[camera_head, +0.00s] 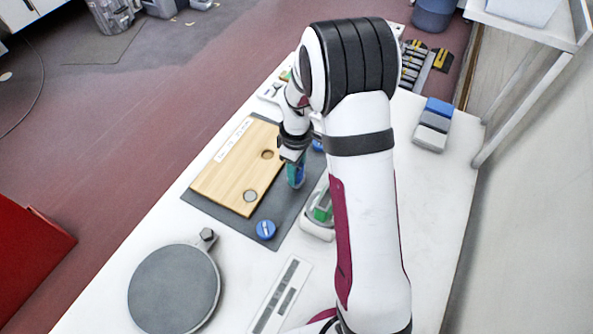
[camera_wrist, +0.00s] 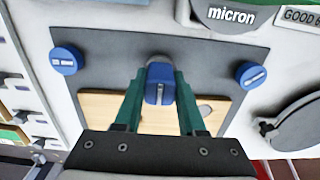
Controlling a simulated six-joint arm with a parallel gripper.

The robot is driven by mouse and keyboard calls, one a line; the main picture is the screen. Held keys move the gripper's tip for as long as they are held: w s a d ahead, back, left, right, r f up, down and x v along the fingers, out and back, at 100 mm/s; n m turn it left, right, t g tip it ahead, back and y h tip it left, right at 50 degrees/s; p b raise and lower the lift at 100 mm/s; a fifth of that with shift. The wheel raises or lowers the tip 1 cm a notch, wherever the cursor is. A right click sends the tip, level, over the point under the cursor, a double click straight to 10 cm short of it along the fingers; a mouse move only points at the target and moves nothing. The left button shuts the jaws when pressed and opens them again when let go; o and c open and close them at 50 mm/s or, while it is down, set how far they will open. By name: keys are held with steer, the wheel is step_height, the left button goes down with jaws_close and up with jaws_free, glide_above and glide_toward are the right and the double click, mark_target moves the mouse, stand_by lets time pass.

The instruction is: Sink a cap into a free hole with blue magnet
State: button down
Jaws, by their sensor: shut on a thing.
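My gripper (camera_head: 295,174), with teal fingers, is shut on a blue cap, which shows between the fingers in the wrist view (camera_wrist: 160,92) with a pale line on its face. It is held beside the right edge of the wooden board (camera_head: 222,178). The board has two round spots in view: a brownish one (camera_head: 267,154) and a greyer one (camera_head: 250,195). I cannot make out a blue magnet in either. A loose blue cap (camera_head: 266,229) lies on the dark mat (camera_head: 290,215). Another blue cap (camera_wrist: 67,59) lies on the mat, mostly behind my arm in the head view.
A round grey-topped plate (camera_head: 174,290) and a flat slotted strip (camera_head: 281,293) lie at the near side. A device with a green part (camera_head: 320,212) stands right of the mat. A blue and grey block (camera_head: 433,124) sits at the right. My arm hides the table's middle.

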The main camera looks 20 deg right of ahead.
steer(key=shift+r, duration=1.95)
steer(key=w+a+r, duration=0.2)
steer(key=w, duration=0.3)
steer(key=w+a+r, duration=0.2)
steer(key=w+a, duration=0.1)
steer(key=w, duration=0.3)
steer(key=shift+s+f, duration=0.15)
steer(key=shift+f, duration=3.2)
steer(key=shift+f, duration=0.95)
steer(key=shift+r, duration=0.1)
step_height(320, 180, up, 7)
